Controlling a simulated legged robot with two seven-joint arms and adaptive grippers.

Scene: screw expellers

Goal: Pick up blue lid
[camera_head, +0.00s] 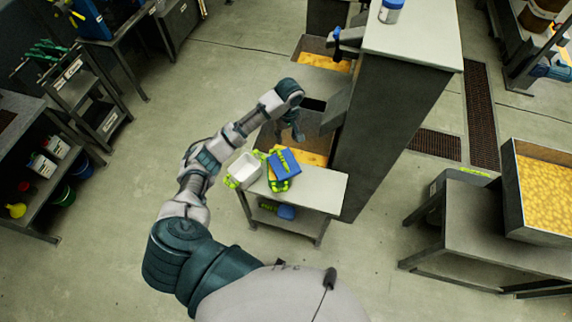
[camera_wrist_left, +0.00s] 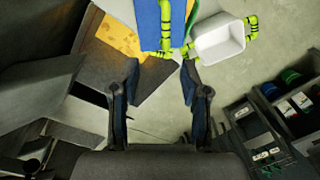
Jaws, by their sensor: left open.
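A blue lid (camera_head: 285,163), flat and rectangular with yellow-green clips, lies on a small grey table (camera_head: 318,190). A white open box (camera_head: 246,168) with similar clips stands to its left. My left gripper (camera_head: 298,134) is above and beyond the lid, pointing down, empty. In the left wrist view the left gripper (camera_wrist_left: 160,82) has its fingers spread apart, with nothing between them. The blue lid (camera_wrist_left: 150,22) shows at the top there, beyond the fingertips and partly cut off. The white box (camera_wrist_left: 220,42) is to its right. My right gripper is not in view.
A tall grey machine (camera_head: 395,100) stands right of the table, with a tray of yellow material (camera_head: 325,60) behind. A white bottle with a blue cap (camera_head: 390,10) stands on top. Shelves (camera_head: 45,165) line the left. The floor left of the table is clear.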

